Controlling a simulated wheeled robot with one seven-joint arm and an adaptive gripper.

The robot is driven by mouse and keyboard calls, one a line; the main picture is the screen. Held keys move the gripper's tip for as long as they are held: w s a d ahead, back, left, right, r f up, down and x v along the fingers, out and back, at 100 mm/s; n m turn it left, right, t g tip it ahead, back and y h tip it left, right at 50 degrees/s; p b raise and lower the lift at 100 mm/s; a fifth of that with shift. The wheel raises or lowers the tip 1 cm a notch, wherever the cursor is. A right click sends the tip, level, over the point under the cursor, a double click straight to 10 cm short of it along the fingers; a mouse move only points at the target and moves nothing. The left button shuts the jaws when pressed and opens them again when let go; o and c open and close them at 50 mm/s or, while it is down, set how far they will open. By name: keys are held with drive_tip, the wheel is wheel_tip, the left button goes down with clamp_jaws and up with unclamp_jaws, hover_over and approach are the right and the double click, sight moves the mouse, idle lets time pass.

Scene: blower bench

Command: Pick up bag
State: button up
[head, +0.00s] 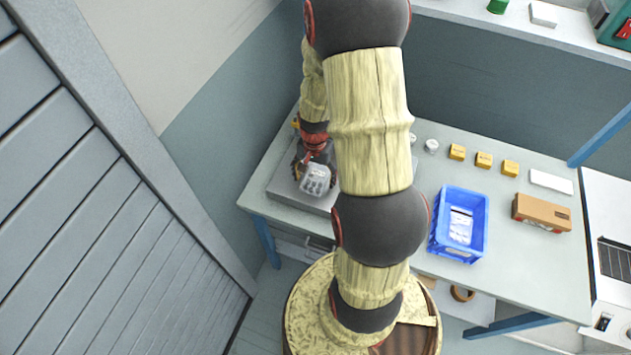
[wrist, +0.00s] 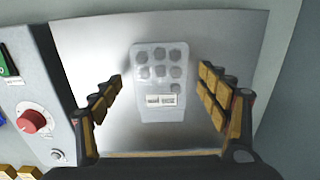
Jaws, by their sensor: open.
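The bag (wrist: 158,105) is a clear pouch with several round grey items in rows and a small white label. In the wrist view it lies on a shiny metal plate (wrist: 215,40), between the two fingers of my gripper (wrist: 160,95) as seen from above. My gripper is open, with a finger to each side of the bag and no visible contact. The head view shows the bag (head: 315,179) at the left end of the bench, with my gripper (head: 311,160) just by it, partly hidden by my arm. The height of the fingers above the plate is hard to tell.
A grey device with a red knob (wrist: 31,121) stands close on the left in the wrist view. On the bench (head: 520,265) are a blue crate (head: 437,240) holding white packets, several yellow boxes (head: 484,160) and a brown carton (head: 541,212). A wall borders the bench's left end.

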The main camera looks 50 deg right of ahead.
drive_tip(key=shift+f, duration=0.3)
drive_tip(key=shift+c, duration=1.2)
drive_tip(key=shift+r, duration=0.1)
drive_tip(key=c, duration=1.1)
drive_tip(key=shift+c, duration=0.4)
